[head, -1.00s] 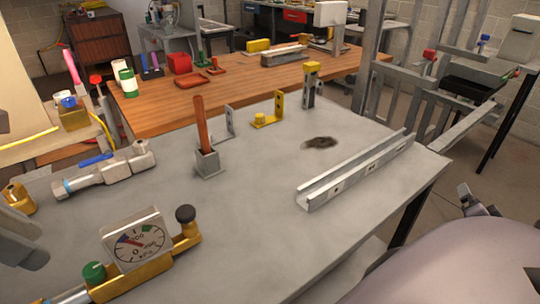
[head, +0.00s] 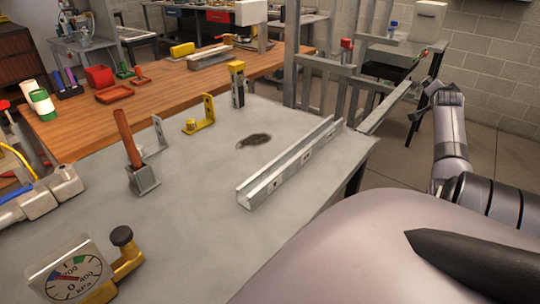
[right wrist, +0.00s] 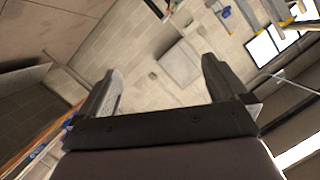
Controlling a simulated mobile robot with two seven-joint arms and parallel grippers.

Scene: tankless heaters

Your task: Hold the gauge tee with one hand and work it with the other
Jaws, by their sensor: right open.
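The gauge tee (head: 126,272) is a brass fitting at the lower left of the head view, cut off by the bottom edge. Its square, white-faced dial (head: 68,277) reads in kPa, and a black knob (head: 122,237) stands at its right end. The tee rests on the grey bench with no gripper touching it. My right arm reaches up the right side of the head view, with its gripper (head: 428,88) well away from the tee, beyond the bench. In the right wrist view the fingers (right wrist: 158,76) are spread with nothing between them. My left gripper is not in view.
On the grey bench (head: 200,235) stand a holder with an orange-brown handle (head: 127,138), yellow and grey brackets, and a long metal channel (head: 290,160). Silver pipe fittings (head: 45,193) lie at left. A wooden bench (head: 150,95) is behind, and a metal frame (head: 345,70) stands at right.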

